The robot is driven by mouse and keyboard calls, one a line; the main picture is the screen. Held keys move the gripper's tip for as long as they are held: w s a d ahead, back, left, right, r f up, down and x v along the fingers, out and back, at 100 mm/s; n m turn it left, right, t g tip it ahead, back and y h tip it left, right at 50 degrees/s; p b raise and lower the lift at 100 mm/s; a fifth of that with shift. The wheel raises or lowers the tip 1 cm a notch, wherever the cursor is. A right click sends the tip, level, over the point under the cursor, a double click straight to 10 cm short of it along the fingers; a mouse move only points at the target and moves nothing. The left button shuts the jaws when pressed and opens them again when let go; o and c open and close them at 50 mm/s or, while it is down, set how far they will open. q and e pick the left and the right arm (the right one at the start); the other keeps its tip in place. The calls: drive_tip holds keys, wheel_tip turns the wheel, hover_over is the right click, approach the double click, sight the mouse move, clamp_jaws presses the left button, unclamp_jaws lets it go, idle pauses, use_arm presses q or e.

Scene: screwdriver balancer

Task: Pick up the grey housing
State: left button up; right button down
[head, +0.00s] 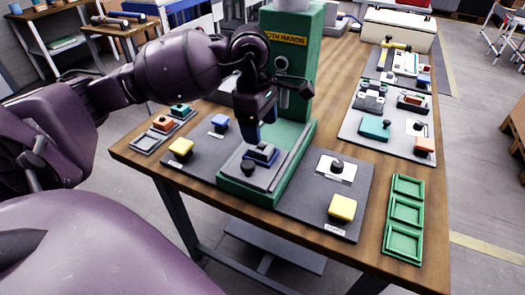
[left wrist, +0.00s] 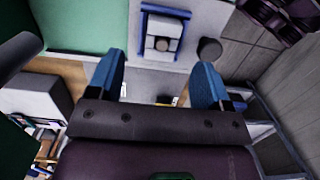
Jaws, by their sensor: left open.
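The grey housing (left wrist: 163,35) sits in a blue holder (left wrist: 148,12) on the light plate of the green press, seen near the top of the left wrist view. In the head view the blue holder (head: 262,152) shows on the press plate, and the housing is hard to make out there. My left gripper (head: 255,134) points down just above and behind the holder. In the left wrist view its two blue fingers (left wrist: 158,76) are spread with nothing between them. My right gripper is in neither view.
The green press column (head: 297,75) stands close behind my left gripper. A dark round knob (left wrist: 209,49) sits beside the housing. Yellow buttons (head: 342,207) flank the press base. A green three-part tray (head: 404,212) lies at the right, with parts boards (head: 352,126) behind it.

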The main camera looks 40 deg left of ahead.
sight(261, 152)
use_arm(q)
drive_tip(key=f, duration=0.4)
drive_tip(key=shift+s+d+b, duration=0.1)
drive_tip(key=shift+s+b, duration=0.1)
drive_tip(key=shift+b, duration=0.15)
drive_tip(key=shift+w+d+f, duration=0.1)
drive_tip(key=shift+f, duration=0.55)
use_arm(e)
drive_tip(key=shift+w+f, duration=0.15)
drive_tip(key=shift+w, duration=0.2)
